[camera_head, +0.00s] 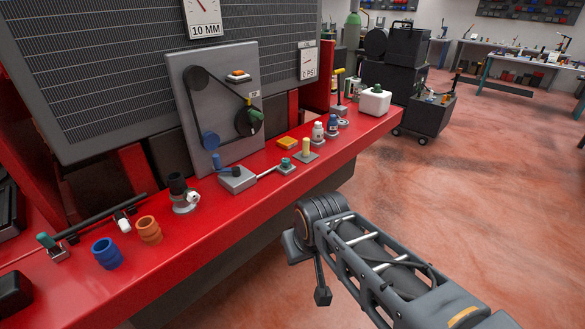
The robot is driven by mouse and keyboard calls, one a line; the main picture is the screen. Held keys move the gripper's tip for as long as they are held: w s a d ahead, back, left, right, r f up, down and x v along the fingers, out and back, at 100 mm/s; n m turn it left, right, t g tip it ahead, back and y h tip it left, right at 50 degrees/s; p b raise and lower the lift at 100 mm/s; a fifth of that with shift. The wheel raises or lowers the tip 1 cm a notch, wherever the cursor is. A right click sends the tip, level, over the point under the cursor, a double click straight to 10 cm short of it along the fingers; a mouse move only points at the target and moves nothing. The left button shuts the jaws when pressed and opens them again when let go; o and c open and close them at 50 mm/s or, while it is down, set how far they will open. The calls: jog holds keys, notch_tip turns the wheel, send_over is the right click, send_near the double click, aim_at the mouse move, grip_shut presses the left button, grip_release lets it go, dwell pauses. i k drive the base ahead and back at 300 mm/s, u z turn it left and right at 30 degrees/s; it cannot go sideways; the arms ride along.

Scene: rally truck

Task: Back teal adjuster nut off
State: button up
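A small teal nut (286,163) sits at the right end of a thin light rod (268,172) on the red bench. The rod runs left to a grey block (237,180) with a blue lever (222,164) on top. My arm reaches in from the lower right, over the floor in front of the bench. Its far end has a round dark joint and dark parts hanging below it, where my gripper (309,271) seems to be. I cannot make out its fingers clearly. It is apart from the nut, lower and to the right in the picture.
Behind the nut stands a grey belt-and-pulley panel (218,115). Near it on the red bench (215,240) are a yellow post (306,147), small bottles (318,133), a black-topped fitting (181,193) and blue and orange sleeves (107,253).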

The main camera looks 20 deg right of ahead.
aim_at(285, 162)
jog(key=z, duration=0.6)
jog(key=i, duration=1.3)
jog(key=u, duration=1.7)
jog(key=k, duration=0.75)
jog(key=z, duration=0.85)
jog(key=i, duration=0.5)
